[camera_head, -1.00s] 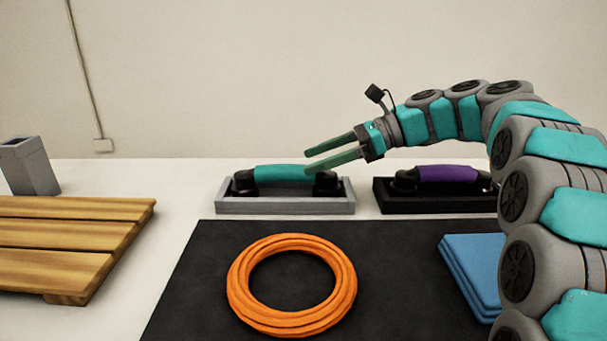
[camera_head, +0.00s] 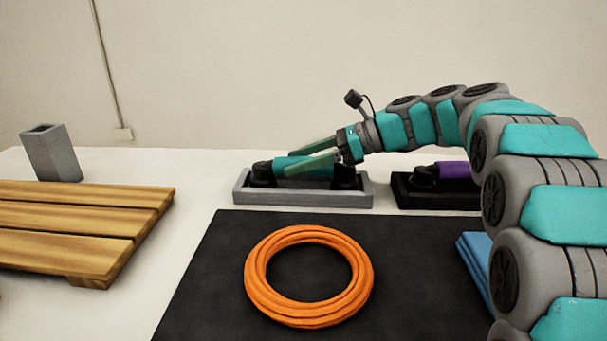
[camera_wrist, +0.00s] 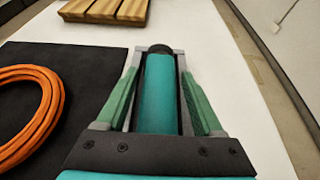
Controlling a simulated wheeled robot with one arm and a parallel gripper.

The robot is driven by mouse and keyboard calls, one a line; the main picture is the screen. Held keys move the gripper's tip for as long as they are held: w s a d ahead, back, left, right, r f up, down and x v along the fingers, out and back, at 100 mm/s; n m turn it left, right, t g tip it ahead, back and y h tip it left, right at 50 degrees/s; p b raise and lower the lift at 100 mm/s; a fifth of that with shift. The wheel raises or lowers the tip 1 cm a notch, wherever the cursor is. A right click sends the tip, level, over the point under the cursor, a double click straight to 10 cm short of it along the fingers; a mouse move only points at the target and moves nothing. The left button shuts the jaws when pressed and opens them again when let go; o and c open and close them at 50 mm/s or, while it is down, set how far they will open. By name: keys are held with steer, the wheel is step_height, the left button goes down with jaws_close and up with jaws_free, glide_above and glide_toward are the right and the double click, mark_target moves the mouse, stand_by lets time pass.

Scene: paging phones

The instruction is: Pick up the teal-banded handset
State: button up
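The teal-banded handset (camera_head: 290,165) has black ends and lies in a grey cradle (camera_head: 300,198) at the back of the table. In the wrist view its teal band (camera_wrist: 158,95) runs lengthwise between my fingers, with a black end at the far side. My gripper (camera_head: 284,165) is low over the handset, with one green finger along each side. In the wrist view my gripper (camera_wrist: 160,72) is open, with narrow gaps between the fingers and the band. The near end of the handset is hidden under my gripper's body in the wrist view.
A purple-banded handset (camera_head: 455,170) lies in a black cradle (camera_head: 440,200) to the right, partly behind my arm. An orange coil (camera_head: 258,290) lies on a black mat (camera_head: 215,270). A wooden pallet (camera_head: 70,215), a grey holder (camera_head: 52,155) and a blue stack (camera_head: 474,262) are nearby.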

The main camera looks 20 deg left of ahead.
jaws_close()
stand_by(0.3)
steer(key=shift+r, duration=0.15)
stand_by(0.3)
